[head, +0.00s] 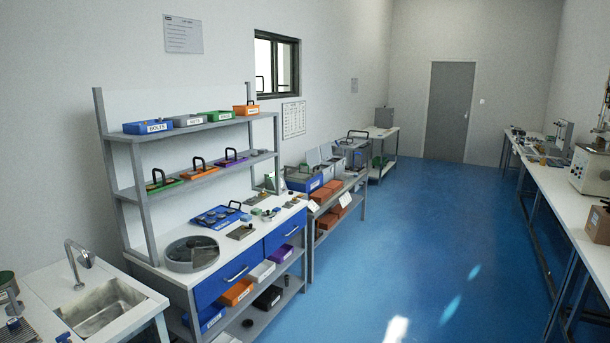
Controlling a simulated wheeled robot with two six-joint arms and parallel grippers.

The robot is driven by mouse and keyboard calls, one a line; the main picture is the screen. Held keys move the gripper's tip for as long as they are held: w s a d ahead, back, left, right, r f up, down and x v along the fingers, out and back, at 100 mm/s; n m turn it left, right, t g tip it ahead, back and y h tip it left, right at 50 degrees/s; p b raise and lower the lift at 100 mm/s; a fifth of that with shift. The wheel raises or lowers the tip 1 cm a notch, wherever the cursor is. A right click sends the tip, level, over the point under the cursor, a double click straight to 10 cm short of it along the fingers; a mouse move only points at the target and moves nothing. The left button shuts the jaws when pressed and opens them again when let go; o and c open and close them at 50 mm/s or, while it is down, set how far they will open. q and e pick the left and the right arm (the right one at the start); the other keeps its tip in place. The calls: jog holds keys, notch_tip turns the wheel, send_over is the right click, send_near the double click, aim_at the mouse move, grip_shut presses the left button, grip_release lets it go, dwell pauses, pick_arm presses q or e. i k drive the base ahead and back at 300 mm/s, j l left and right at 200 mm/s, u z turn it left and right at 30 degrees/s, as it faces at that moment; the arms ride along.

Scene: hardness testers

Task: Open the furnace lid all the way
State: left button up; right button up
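Neither of my grippers shows in the head view. I cannot tell for sure which thing is the furnace. A small grey box-shaped unit (384,117) stands on a white table at the far end of the left wall; it is too small to make out a lid.
The left workbench (168,270) carries shelves of coloured bins, blue drawers and small parts. A sink (100,305) is at the near left. A long table (570,200) with instruments lines the right wall. The blue floor (430,230) between is clear up to a grey door (450,111).

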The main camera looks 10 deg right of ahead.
aim_at(304, 175)
jog(key=i+l+z, duration=0.55)
jog(key=i, duration=0.15)
jog(key=i+l+z, duration=0.3)
jog(key=i, duration=0.5)
jog(key=i+z, duration=0.25)
jog(key=i, duration=2.4)
jog(key=i+j+u, duration=0.15)
jog(key=i+u, duration=0.25)
jog(key=i, duration=0.25)
jog(key=i+l+u, duration=0.1)
jog(key=i+u, duration=0.35)
jog(key=i, duration=0.2)
jog(key=i+l+u, duration=0.4)
jog(key=i, duration=0.25)
jog(key=i+u, duration=0.45)
jog(key=i, duration=1.35)
